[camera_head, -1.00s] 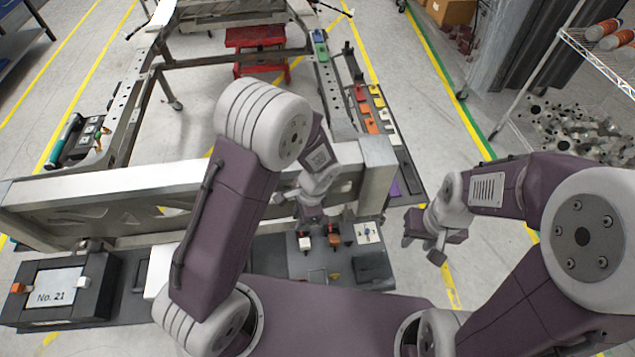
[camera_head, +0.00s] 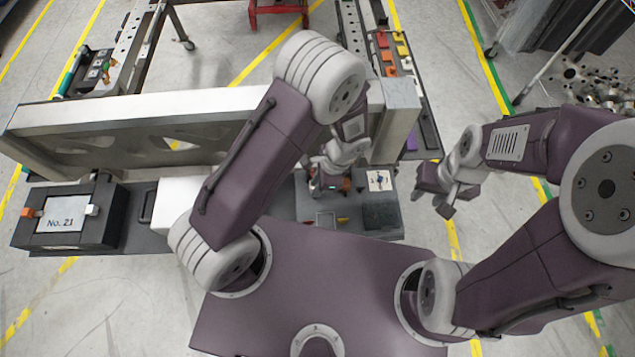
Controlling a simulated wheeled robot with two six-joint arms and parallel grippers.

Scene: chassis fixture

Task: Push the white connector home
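My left gripper (camera_head: 322,183) points down over the grey work plate (camera_head: 319,218) in front of the metal beam. Its fingers are small and partly hidden by my arm, so I cannot tell whether they are open or shut. The white connector on this plate is hidden at or behind the fingers; I cannot tell if they touch it. Another small white block (camera_head: 92,210) sits on the right edge of the "No. 21" box (camera_head: 58,240). My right gripper (camera_head: 432,206) is open and empty, right of the plate.
The metal beam (camera_head: 120,110) runs across behind the plate. A white card with a blue mark (camera_head: 379,180) and a dark block (camera_head: 381,217) are on the plate's right part. A strip of coloured parts (camera_head: 392,57) lies farther back.

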